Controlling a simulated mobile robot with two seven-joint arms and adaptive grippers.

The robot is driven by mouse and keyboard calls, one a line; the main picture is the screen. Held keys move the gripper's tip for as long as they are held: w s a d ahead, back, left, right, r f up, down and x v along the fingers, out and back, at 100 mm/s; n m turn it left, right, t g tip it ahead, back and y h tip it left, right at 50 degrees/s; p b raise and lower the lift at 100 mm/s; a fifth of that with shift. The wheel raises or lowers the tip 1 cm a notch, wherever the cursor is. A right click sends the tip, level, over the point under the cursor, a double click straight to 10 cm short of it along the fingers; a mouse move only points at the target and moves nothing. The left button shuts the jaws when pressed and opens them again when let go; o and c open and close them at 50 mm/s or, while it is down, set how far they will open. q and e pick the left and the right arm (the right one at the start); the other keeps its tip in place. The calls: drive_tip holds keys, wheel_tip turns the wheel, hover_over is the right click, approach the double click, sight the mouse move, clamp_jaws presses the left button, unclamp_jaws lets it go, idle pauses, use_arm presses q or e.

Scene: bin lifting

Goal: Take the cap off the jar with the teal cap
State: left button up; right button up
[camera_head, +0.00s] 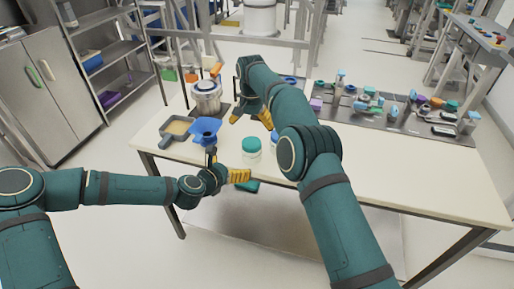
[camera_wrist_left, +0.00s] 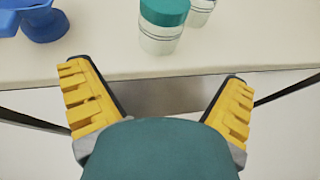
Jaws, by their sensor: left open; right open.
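The jar with the teal cap (camera_head: 252,153) stands upright near the front edge of the table, its teal cap (camera_head: 252,142) on top. In the left wrist view the jar (camera_wrist_left: 160,42) stands beyond and between my fingertips, with its cap (camera_wrist_left: 165,11) partly cut by the top edge. My left gripper (camera_head: 233,168) is open and empty in front of the jar, at the table's front edge, apart from it; its yellow fingers are spread wide in the wrist view (camera_wrist_left: 158,74). My right gripper (camera_head: 251,117) is open and empty, above the table behind the jar.
A second jar (camera_wrist_left: 201,10) stands close right of the teal-capped one, mostly hidden by my right arm in the head view. A blue funnel (camera_head: 205,129), a grey pan (camera_head: 171,139) and a white canister (camera_head: 207,96) stand left. A dark mat (camera_head: 384,123) with tools lies right.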

sight(251, 154)
use_arm(q)
drive_tip(key=x, duration=1.3)
drive_tip(key=shift+w, duration=0.2)
drive_tip(key=shift+c, duration=0.3)
drive_tip(key=c, duration=1.2)
